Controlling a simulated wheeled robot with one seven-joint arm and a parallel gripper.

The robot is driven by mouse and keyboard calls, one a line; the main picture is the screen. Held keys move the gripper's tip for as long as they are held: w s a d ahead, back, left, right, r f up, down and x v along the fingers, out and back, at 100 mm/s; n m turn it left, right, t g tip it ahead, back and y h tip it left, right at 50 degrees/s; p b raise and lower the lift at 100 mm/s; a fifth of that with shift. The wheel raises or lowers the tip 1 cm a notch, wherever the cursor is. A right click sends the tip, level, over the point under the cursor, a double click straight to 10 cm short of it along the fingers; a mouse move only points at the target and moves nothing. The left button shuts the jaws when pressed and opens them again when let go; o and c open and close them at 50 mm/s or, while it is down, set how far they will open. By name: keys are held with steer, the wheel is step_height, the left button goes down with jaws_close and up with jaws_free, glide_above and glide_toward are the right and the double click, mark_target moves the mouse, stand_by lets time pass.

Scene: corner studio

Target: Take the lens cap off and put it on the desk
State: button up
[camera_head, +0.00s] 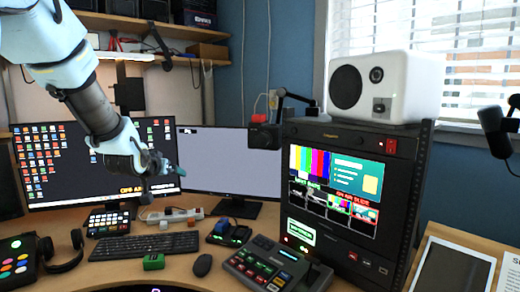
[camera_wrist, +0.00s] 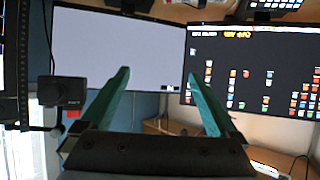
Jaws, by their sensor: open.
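A black box-shaped camera (camera_head: 265,136) hangs on a mount in front of the left side of the rack in the head view. It also shows at the left of the wrist view (camera_wrist: 63,92). I cannot make out the lens cap as a separate part in either view. My gripper (camera_head: 178,190) is in front of the monitors, left of the camera and lower than it. In the wrist view my gripper (camera_wrist: 158,73) has its two green fingers spread, with nothing between them. The wooden desk (camera_head: 183,264) lies below.
Two monitors (camera_head: 225,157) stand behind my gripper. A keyboard (camera_head: 145,246), a mouse (camera_head: 203,265), a control console (camera_head: 268,264) and headphones (camera_head: 62,255) occupy the desk. A rack (camera_head: 398,190) with a white speaker (camera_head: 405,87) stands right. Small bare desk patches show near the mouse.

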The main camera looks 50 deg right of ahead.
steer(key=s+d+r+m+h+b, duration=0.1)
steer(key=s+d+h, duration=0.1)
steer(key=d, duration=0.4)
steer(key=s+d+r+m+h, duration=0.1)
steer(key=s+d, duration=0.1)
steer(key=d, duration=0.3)
steer(key=m+g+h+b, duration=0.1)
steer(key=m+h, duration=0.1)
steer(key=h, duration=0.2)
glide_toward(260, 142)
steer(key=shift+a, duration=0.35)
steer(key=shift+w+d, duration=0.1)
steer(key=p+x, duration=0.2)
steer(key=x, duration=0.5)
steer(key=shift+d+f, duration=0.1)
steer(key=shift+d, duration=0.25)
steer(key=shift+w+d, duration=0.25)
steer(key=shift+d, duration=0.25)
steer(key=shift+b, duration=0.85)
